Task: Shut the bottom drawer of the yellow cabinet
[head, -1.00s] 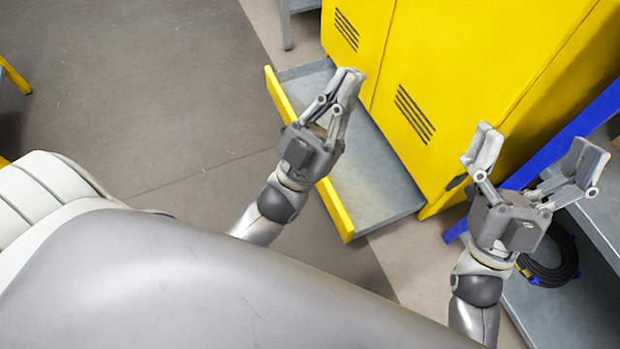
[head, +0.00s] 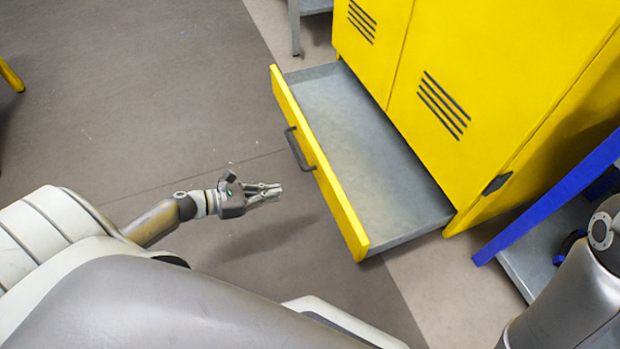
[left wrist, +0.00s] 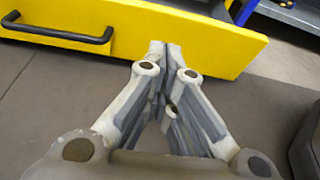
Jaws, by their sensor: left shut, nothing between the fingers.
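The yellow cabinet (head: 450,80) stands at the upper right in the head view. Its bottom drawer (head: 318,165) is pulled out, with a yellow front, a grey empty tray and a dark handle (head: 298,149). My left gripper (head: 278,190) is shut and empty, in front of the drawer front and apart from it in the head view, its fingers pointing toward it. In the left wrist view the shut fingertips (left wrist: 163,48) overlap the yellow drawer front (left wrist: 215,42), right of the handle (left wrist: 55,32). My right gripper is out of view; only part of my right arm shows.
A blue-framed grey shelf (head: 535,255) stands right of the cabinet, close to my right arm. A grey table leg (head: 294,30) is at the top. The floor (head: 130,100) left of the drawer is clear.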

